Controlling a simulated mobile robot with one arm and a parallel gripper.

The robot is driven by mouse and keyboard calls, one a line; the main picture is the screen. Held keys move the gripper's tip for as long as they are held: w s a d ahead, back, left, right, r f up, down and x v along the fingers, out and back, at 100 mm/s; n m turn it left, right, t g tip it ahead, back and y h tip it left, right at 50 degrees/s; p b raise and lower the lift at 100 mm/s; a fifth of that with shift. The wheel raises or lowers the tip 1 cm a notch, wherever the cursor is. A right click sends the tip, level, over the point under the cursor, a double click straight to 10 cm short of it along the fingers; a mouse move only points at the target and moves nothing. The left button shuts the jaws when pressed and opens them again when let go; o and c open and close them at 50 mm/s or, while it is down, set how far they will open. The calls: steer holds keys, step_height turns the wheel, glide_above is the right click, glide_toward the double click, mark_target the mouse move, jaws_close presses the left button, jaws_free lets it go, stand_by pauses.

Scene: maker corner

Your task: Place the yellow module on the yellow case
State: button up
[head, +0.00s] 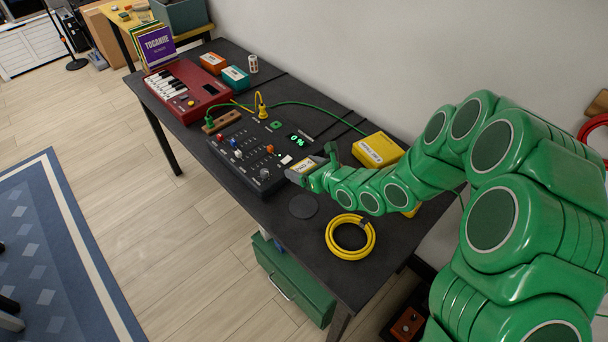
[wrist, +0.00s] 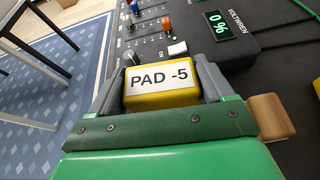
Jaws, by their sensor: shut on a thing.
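My gripper (head: 312,172) is shut on a yellow module (head: 302,165) with a white "PAD -5" label. In the wrist view the module (wrist: 160,98) sits between the two grey fingers, its label facing the camera. The gripper is beside the right end of the black mixer panel; I cannot tell its exact height. The yellow case (head: 378,149), with a white label too small to read, lies on the table at the wall side, right of and apart from the module. My arm is close to the case's right side.
The dark table (head: 285,232) bears the black panel (head: 250,160), a red keyboard (head: 188,90) and a yellow cable coil (head: 350,238). A round dark pad (head: 303,206) lies nearby. Green cable crosses toward the case.

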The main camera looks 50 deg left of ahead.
steer(key=shift+r, duration=0.3)
steer(key=shift+w+r, duration=0.15)
steer(key=w+d+r, duration=0.4)
steer(key=w+d, duration=0.3)
steer(key=w, duration=0.2)
steer(key=w+d+r, duration=0.4)
steer(key=w+d, duration=0.4)
steer(key=w, duration=0.2)
glide_above(380, 148)
steer(key=shift+n+y, duration=0.4)
steer(key=shift+f, duration=4.9)
steer(key=shift+w+a+f, duration=0.1)
steer(key=shift+a+f, duration=0.05)
steer(key=shift+f, duration=1.65)
